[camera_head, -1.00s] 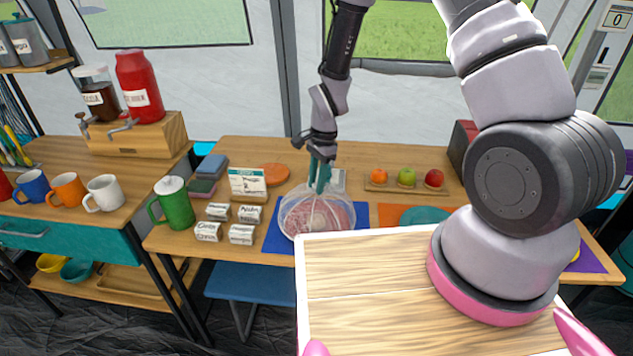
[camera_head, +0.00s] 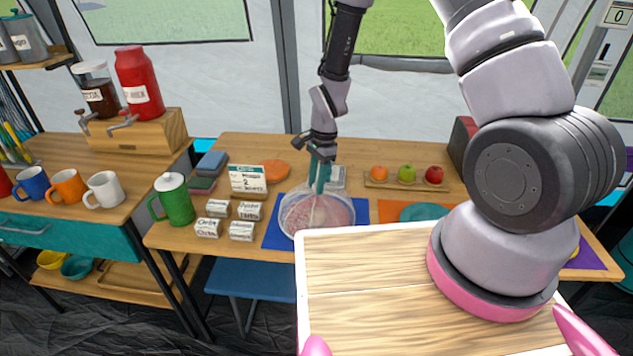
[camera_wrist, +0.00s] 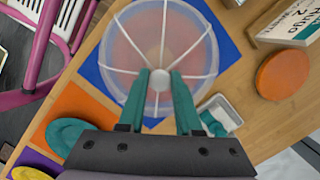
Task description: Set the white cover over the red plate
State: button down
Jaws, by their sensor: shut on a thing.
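The cover (camera_head: 290,212) is a clear dome with white ribs and a round knob. It is at the front of the table, over a blue mat. The red plate (camera_head: 322,214) shows pinkish through the dome, below it. My gripper (camera_head: 319,188) has its teal fingers shut on the cover's knob from above. In the wrist view the cover (camera_wrist: 196,62) spreads out beyond the fingertips (camera_wrist: 160,78), with the reddish disc of the plate seen through it. I cannot tell whether the cover's rim touches the mat or hangs just above it.
The blue mat (camera_head: 278,238) lies under the plate. Several white labelled blocks (camera_head: 242,231) and a green pot (camera_head: 175,202) stand to the left. A sign (camera_head: 248,179) and an orange disc (camera_head: 275,172) are behind. A fruit tray (camera_head: 385,186) and a teal plate (camera_head: 424,212) are to the right.

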jog(key=shift+f, duration=0.15)
jog(key=shift+f, duration=1.15)
dwell(0.4)
jog(key=c, duration=0.5)
grip_release()
